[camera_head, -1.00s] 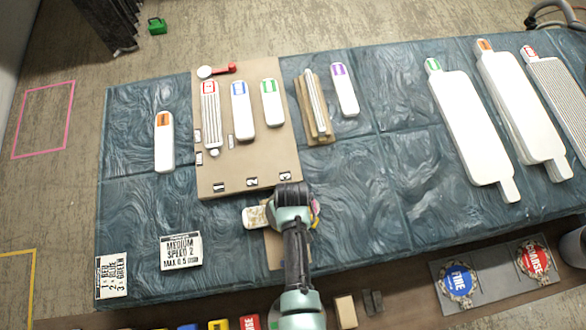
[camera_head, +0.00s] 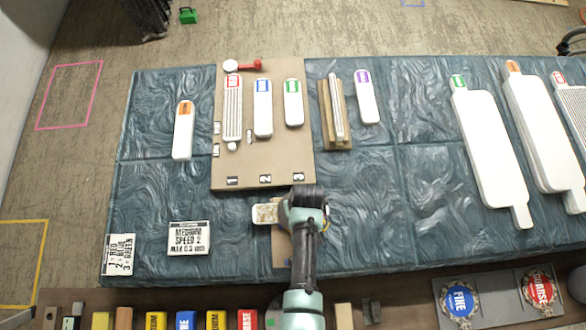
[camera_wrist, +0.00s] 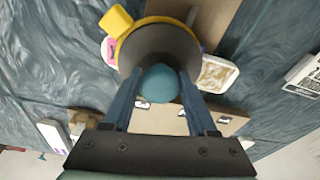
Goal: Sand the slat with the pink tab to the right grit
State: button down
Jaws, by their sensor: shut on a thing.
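My gripper (camera_wrist: 160,82) is shut on the teal knob (camera_wrist: 159,84) of a round dark sander (camera_wrist: 160,45) with a yellow rim. In the head view, my gripper (camera_head: 306,208) hides most of the sander. Under the sander lies a white slat (camera_head: 266,213) with a rough tan patch at its visible end, also in the wrist view (camera_wrist: 216,73). A pink tab (camera_wrist: 112,50) shows on the sander's other side, seemingly on the same slat. The slat's middle is hidden. A card (camera_head: 189,238) reads "MEDIUM SPEED 2 MAX 0.5 mm".
A brown board (camera_head: 262,160) marked 1, 2, 3 bears several tabbed slats and a red lever (camera_head: 248,65). A blue FINE disc (camera_head: 460,298) and a red COARSE disc (camera_head: 539,288) lie front right. A colour-number card (camera_head: 119,254) lies front left. Large white paddles (camera_head: 492,150) lie right.

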jog(key=shift+d+f, duration=0.1)
jog(key=shift+d, duration=1.35)
jog(key=shift+a, duration=1.55)
jog(key=shift+a+p, duration=0.45)
jog(key=shift+a, duration=1.05)
notch_tip(320, 180, up, 6)
jog(key=p, duration=0.5)
jog(key=shift+w+p, duration=0.1)
jog(key=shift+p, duration=0.3)
jog(key=shift+r, duration=0.2)
notch_tip(320, 180, up, 3)
jog(key=p, duration=0.3)
